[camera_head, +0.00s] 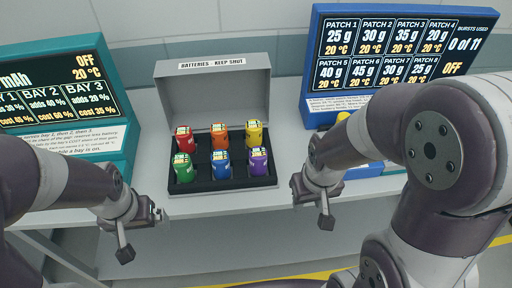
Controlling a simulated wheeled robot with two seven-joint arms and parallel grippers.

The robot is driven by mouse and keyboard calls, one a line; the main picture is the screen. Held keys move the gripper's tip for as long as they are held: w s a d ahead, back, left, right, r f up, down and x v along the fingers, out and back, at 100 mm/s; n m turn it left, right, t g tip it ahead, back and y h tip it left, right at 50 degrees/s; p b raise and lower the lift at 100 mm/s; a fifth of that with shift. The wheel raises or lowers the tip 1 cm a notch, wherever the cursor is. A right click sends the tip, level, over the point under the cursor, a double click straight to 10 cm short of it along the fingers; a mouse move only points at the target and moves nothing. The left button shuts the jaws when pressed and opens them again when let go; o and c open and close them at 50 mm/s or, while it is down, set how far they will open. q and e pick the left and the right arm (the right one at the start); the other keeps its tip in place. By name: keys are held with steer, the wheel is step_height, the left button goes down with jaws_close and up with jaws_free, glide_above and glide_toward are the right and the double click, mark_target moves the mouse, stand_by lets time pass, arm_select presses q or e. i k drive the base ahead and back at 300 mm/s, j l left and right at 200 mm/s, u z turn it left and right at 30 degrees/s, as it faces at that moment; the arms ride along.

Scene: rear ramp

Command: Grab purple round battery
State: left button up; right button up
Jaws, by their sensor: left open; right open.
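The purple round battery (259,164) stands upright in the front right slot of the grey battery box (223,88). The box lid is open and tilted back. Red (185,139), orange (219,137) and yellow (254,134) batteries stand in the back row. Green (182,170) and blue (221,166) stand in the front row, left of the purple one. My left gripper (142,237) is open and empty, left of and in front of the box. My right gripper (312,205) is open and empty, right of the purple battery and apart from it.
A teal station with a screen (55,90) stands at the left. A blue station with a patch screen (385,50) stands at the right, partly hidden by my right arm. The white counter (150,130) is bare beside the box.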

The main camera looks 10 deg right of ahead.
mark_target(258, 155)
steer(key=i+z, duration=0.1)
steer(key=z, duration=0.35)
steer(key=j+z, duration=0.15)
steer(key=z, duration=0.3)
steer(key=i+j+z, duration=0.1)
steer(key=z, duration=0.35)
steer(key=j+z, duration=0.2)
steer(key=z, duration=0.25)
